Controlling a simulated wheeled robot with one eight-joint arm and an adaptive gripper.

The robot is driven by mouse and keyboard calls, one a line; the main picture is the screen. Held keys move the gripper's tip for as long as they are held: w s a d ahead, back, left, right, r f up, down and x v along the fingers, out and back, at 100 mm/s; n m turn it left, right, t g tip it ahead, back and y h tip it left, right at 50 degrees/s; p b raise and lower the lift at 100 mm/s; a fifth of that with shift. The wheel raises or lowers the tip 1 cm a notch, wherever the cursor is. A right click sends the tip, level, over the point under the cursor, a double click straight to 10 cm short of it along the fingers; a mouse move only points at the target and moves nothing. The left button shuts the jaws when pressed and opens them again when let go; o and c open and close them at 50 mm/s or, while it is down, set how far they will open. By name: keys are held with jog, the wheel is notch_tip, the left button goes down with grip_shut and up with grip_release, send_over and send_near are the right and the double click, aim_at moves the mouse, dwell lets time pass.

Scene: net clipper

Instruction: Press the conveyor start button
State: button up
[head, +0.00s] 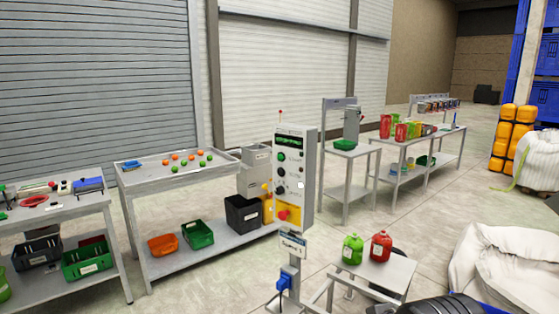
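A grey control box (307,185) stands upright on a post near the middle of the head view. Its front faces left and toward me. A dark panel with a green display (290,142) is at its top. A green button (281,157) sits below the display, with dark knobs under it. A red button (284,214) sits on a yellow plate at the bottom. The labels are too small to read, so I cannot tell which button is the conveyor start. My gripper is not in view; a dark shape at the bottom right may be part of my arm.
A small table (375,277) with a green jug (352,249) and a red jug (381,247) stands right of the post. A tray table (180,180) with balls is behind left. White sacks (500,262) lie at right. Open floor shows between the tables.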

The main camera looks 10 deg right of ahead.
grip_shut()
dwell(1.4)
